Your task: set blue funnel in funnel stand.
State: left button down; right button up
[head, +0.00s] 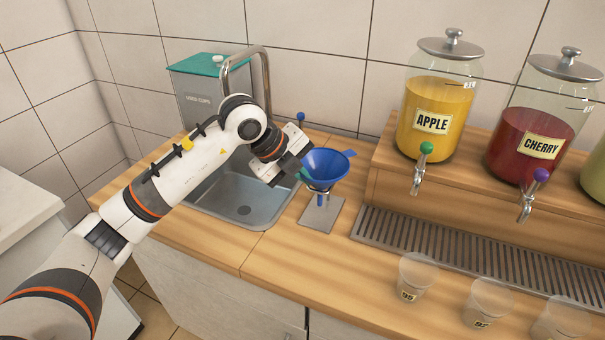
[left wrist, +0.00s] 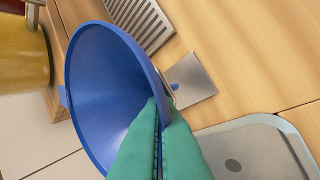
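The blue funnel (head: 327,165) is upright above the funnel stand, wide mouth up, its tab pointing right. The stand's square metal base plate (head: 322,217) lies on the counter right of the sink; it also shows in the left wrist view (left wrist: 196,82). The spout shows below a metal ring, over the plate; I cannot tell whether the funnel rests fully in the ring. My left gripper (head: 302,173) is at the funnel's left side. In the left wrist view its green fingertips (left wrist: 160,125) are closed on the rim of the funnel (left wrist: 105,85), one inside, one outside. My right gripper is not in view.
The sink (head: 243,212) with its curved tap (head: 266,85) lies left of the stand. A slotted drip tray (head: 480,255), several clear cups (head: 416,275), and the apple (head: 436,118) and cherry (head: 530,130) dispensers stand to the right. The front counter (head: 300,265) is clear.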

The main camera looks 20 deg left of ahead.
pick_arm(q)
jog(key=c, duration=1.6)
grip_release()
jog(key=shift+r, duration=0.1)
jog(key=b+v, duration=0.1)
jog(key=v, duration=1.1)
